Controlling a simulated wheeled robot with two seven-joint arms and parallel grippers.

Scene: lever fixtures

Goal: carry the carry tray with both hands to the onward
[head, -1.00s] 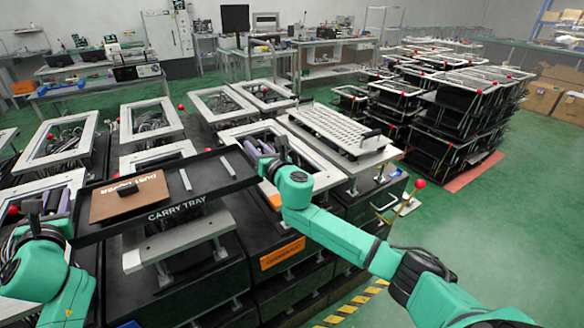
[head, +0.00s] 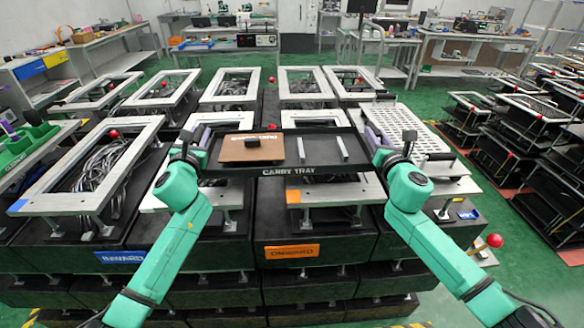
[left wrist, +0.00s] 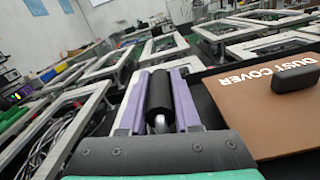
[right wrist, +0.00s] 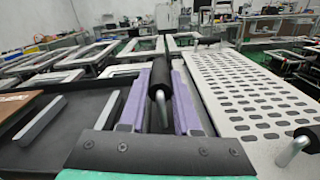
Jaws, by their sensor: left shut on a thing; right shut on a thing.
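The black carry tray (head: 280,173) is held level in the middle of the head view, above the grey frames. On it lie a brown dust cover (head: 238,150) with a black knob and two grey bars (head: 301,150). My left gripper (head: 190,148) is shut on the tray's left handle; its purple fingers flank the black handle (left wrist: 160,95) in the left wrist view. My right gripper (head: 382,147) is shut on the right handle, a black grip (right wrist: 160,82) in the right wrist view. The orange ONWARD label (head: 292,251) is on the dark block below the tray.
A blue INWARD label (head: 120,257) marks the block to the left. A perforated white plate (head: 408,130) with black handles stands just right of the tray. Several open grey frames (head: 235,88) stand behind. Red balls (head: 494,240) stick up on rods.

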